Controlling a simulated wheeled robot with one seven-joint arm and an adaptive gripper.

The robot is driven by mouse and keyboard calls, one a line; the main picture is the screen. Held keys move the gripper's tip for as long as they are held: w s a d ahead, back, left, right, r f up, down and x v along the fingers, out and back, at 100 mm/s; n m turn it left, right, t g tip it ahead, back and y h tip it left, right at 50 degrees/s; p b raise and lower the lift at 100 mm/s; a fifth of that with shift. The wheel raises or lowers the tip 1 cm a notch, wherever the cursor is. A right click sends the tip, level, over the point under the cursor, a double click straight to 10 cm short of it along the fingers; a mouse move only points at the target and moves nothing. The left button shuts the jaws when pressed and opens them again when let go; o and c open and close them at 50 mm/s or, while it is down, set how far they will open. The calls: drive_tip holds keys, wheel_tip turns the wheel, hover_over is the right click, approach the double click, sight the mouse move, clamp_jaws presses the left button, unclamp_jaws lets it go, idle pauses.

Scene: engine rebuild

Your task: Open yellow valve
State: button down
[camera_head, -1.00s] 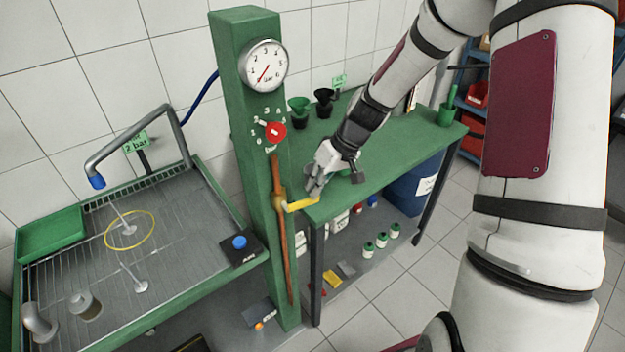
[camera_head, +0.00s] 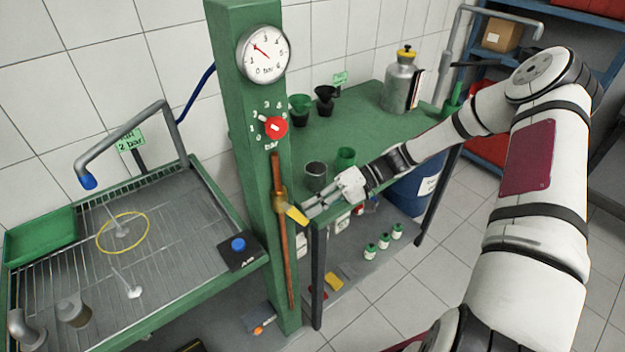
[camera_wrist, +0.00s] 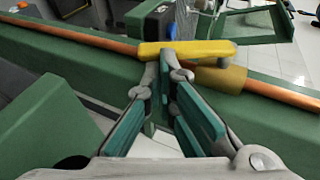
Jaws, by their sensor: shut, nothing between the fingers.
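The yellow valve handle (camera_head: 297,215) sits on a copper pipe (camera_head: 281,250) that runs down the green post. In the head view the handle slants down to the right from the pipe. The wrist view shows the handle (camera_wrist: 190,50) lying across the top of my fingertips. My gripper (camera_head: 309,211) is at the handle's free end, and it also shows in the wrist view (camera_wrist: 168,75). Its fingers are shut with nothing held between them. The fingertips look close against the handle; I cannot tell if they touch. The pressure gauge (camera_head: 264,53) has its red needle pointing up left.
A red knob (camera_head: 275,127) is on the post above the handle. A green bench (camera_head: 355,120) with cups (camera_head: 316,176) and a metal canister (camera_head: 400,85) stands to the right. A wash tray (camera_head: 165,235) with a blue button box (camera_head: 239,246) is at the left.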

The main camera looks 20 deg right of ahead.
drive_tip(key=shift+a+f+y+b, duration=0.25)
drive_tip(key=shift+f+y+b, duration=0.1)
drive_tip(key=shift+y, duration=0.15)
drive_tip(key=shift+s, duration=0.1)
idle(0.3)
